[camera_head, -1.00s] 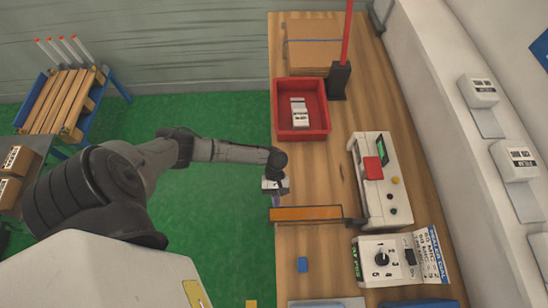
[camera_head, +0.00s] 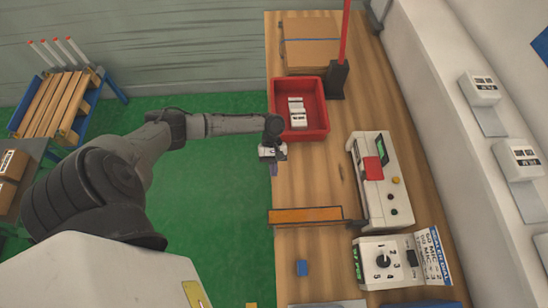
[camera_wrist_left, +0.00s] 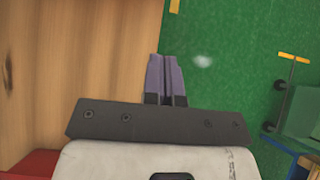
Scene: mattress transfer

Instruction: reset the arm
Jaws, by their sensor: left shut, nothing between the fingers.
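My left arm reaches in from the left in the head view. Its gripper (camera_head: 274,168) hangs at the left edge of the wooden workbench (camera_head: 315,178), just below the red bin. In the left wrist view the purple-grey fingers (camera_wrist_left: 165,78) are together and empty, over the green floor beside the bench edge. The right gripper is not in either view.
The red bin (camera_head: 324,127) holds white packets (camera_head: 298,112). An orange bar (camera_head: 305,215) crosses the bench. Green floor (camera_head: 225,220) lies left.

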